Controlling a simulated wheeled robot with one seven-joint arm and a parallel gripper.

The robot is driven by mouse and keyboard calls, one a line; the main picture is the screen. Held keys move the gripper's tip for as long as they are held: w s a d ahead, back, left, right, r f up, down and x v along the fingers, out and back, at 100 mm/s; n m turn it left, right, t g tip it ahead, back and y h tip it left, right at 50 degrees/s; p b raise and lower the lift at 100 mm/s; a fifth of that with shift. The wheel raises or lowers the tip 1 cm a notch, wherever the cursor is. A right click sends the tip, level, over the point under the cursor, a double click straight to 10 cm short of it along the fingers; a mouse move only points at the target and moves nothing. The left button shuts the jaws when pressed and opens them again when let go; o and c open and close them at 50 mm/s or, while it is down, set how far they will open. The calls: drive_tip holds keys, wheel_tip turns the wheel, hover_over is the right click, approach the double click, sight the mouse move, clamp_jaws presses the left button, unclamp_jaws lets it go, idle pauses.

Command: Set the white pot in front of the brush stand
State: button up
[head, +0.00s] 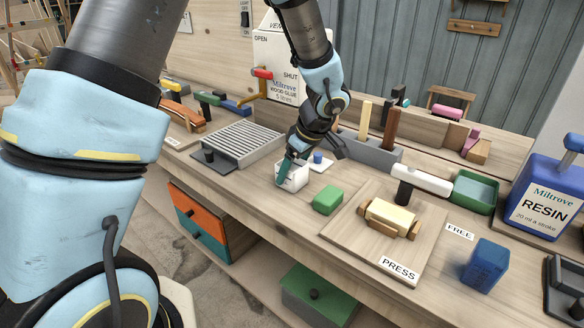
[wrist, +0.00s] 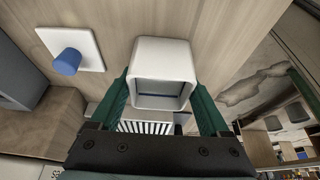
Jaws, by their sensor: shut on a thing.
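The white pot (head: 295,179) is a small, square, open-topped box near the bench's front edge. My gripper (head: 289,168) is shut on it from above. In the wrist view the pot (wrist: 162,45) sits between the two green fingers of my gripper (wrist: 161,88), one on each side, with its hollow inside showing. I cannot tell whether its base touches the bench. The grey block with upright handles (head: 372,154), which looks like the brush stand, is behind and to the right of the pot, partly hidden by my arm.
A white plate with a blue knob (head: 318,157) lies close behind the pot; it also shows in the wrist view (wrist: 67,61). A green block (head: 327,200) is to the right, before the PRESS board (head: 352,236). A slatted grille (head: 240,144) is to the left.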

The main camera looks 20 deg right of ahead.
drive_tip(key=shift+f, duration=0.1)
drive_tip(key=o, duration=1.4)
drive_tip(key=shift+o, duration=0.2)
drive_tip(key=shift+r, duration=0.2)
drive_tip(key=b+v, duration=0.1)
drive_tip(key=v, duration=1.1)
drive_tip(key=shift+b, duration=0.4)
drive_tip(key=a+f+m+g+h, duration=0.1)
drive_tip(key=a+f+m, duration=0.1)
drive_tip(key=a, duration=1.4)
drive_tip(key=a+f+m+g+h, duration=0.1)
drive_tip(key=a+f+m, duration=0.2)
drive_tip(key=a, duration=1.3)
drive_tip(key=shift+a+f+m, duration=0.25)
drive_tip(key=shift+f+m, duration=0.05)
drive_tip(key=shift+m, duration=0.7)
